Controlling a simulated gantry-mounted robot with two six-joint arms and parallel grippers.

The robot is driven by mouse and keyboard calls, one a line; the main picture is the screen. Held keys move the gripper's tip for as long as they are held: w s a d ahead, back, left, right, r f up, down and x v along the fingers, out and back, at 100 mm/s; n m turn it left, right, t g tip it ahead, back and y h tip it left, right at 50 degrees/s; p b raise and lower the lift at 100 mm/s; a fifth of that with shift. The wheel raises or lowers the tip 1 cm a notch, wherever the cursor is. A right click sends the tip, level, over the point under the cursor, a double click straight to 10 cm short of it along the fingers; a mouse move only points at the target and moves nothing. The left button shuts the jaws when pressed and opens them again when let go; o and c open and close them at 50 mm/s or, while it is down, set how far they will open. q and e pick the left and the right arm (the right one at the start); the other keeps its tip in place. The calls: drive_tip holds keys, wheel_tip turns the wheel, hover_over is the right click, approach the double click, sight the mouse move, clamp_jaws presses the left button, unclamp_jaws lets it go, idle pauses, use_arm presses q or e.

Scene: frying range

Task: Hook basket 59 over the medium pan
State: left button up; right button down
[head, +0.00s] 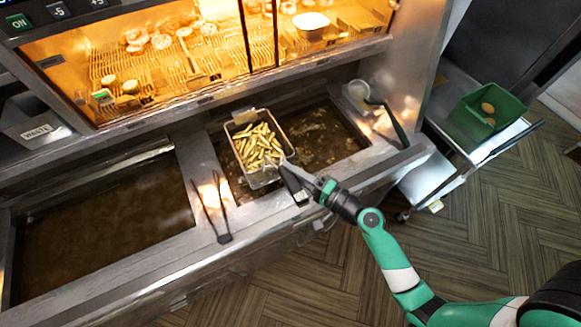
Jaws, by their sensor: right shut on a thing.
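A wire fry basket (282,133) full of pale green-yellow fries sits over the left part of the right-hand oil pan (335,133). A small tag or hook plate (245,116) shows at its back rim; its number is too small to read. The basket's black handle (293,186) points toward the front edge. My right gripper (305,175) is shut at the handle end of the basket. I cannot tell whether the basket is hooked on the pan rim or held above the oil. A larger oil pan (100,225) lies at left. My left gripper is not in view.
Black tongs (222,237) lie on the steel divider between the pans. A skimmer with a dark green handle (388,118) lies at the right. A lit warming cabinet (200,60) stands behind. A waste bin (35,125) is at left, and a green bin (486,110) stands on a cart.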

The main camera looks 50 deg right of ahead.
drive_tip(key=shift+w, duration=0.1)
drive_tip(key=w+d+f+b, duration=0.1)
drive_tip(key=w+d+b, duration=0.1)
drive_tip(key=w, duration=0.4)
drive_tip(key=w+d+f+b, duration=0.1)
drive_tip(key=w+d+b, duration=0.2)
drive_tip(key=w, duration=0.3)
drive_tip(key=shift+w+d+b, duration=0.35)
drive_tip(key=shift+f+b, duration=0.65)
idle(0.5)
drive_tip(key=c, duration=0.6)
unclamp_jaws()
drive_tip(key=shift+f, duration=0.15)
drive_tip(key=shift+o, duration=0.2)
drive_tip(key=shift+s, duration=0.1)
